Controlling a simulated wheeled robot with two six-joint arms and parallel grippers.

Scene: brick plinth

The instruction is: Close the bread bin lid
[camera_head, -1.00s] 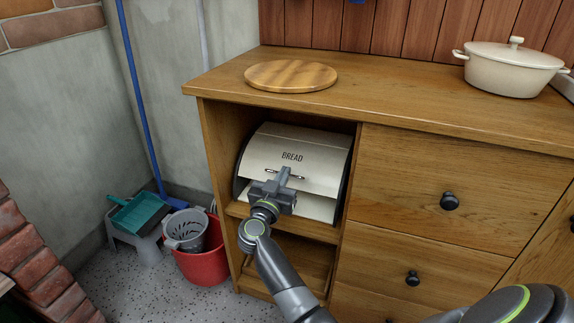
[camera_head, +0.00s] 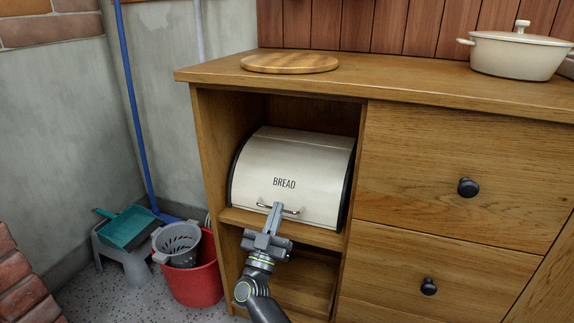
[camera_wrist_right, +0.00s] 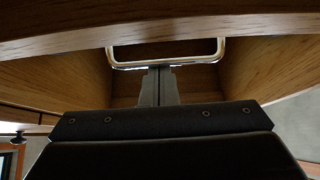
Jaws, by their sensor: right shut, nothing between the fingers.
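The cream bread bin (camera_head: 258,160) stands in the open upper compartment of the wooden cabinet. Its curved lid (camera_head: 310,165), lettered BREAD, is down over the front, its lower edge close to the shelf. A metal handle (camera_head: 292,211) sits low on the lid; it also shows in the right wrist view (camera_wrist_right: 168,65). My right gripper (camera_head: 277,206) is shut and empty, its fingertips at the handle. In the wrist view the fingertips (camera_wrist_right: 158,72) meet the handle's bar; whether they press on it I cannot tell. My left gripper is not in view.
The cabinet's shelf edge (camera_head: 240,219) runs just below the bin. A round wooden board (camera_head: 290,63) and a cream pot (camera_head: 520,52) stand on top. Drawers with black knobs (camera_head: 468,187) are at the right. A red bucket (camera_head: 195,285) and a grey stool (camera_head: 122,260) stand at the left.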

